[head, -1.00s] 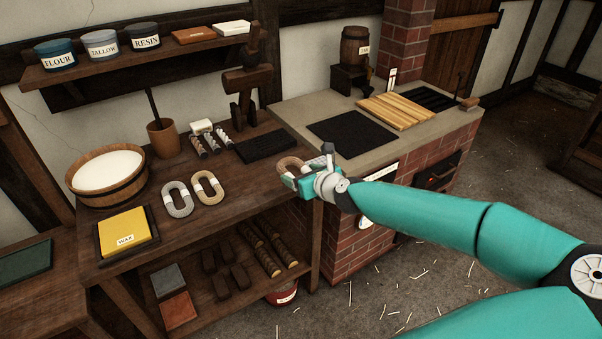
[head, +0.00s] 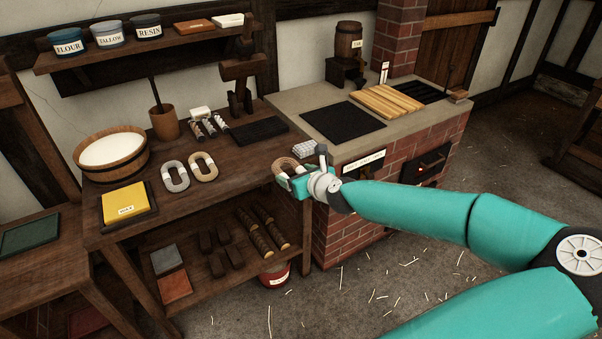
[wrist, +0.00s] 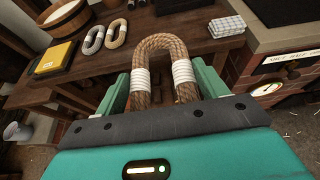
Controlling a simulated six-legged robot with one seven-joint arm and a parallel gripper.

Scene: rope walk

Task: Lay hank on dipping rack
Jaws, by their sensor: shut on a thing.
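My gripper (head: 290,182) is shut on a hank of brown rope (wrist: 160,48). The hank is a U-shaped loop with white bindings on both legs, standing out ahead of the fingers in the wrist view. In the head view the hank (head: 284,164) shows at the bench's right front corner, partly hidden by my gripper. A pale slatted wooden rack (head: 387,101), likely the dipping rack, lies on the brick hearth top behind and right of my gripper. It looks empty and is apart from the hank.
A grey hank (head: 176,176) and a tan hank (head: 203,166) lie on the bench. A black mat (head: 342,122) lies left of the rack; a small barrel (head: 349,40) stands behind. A wooden tub (head: 111,151) is far left.

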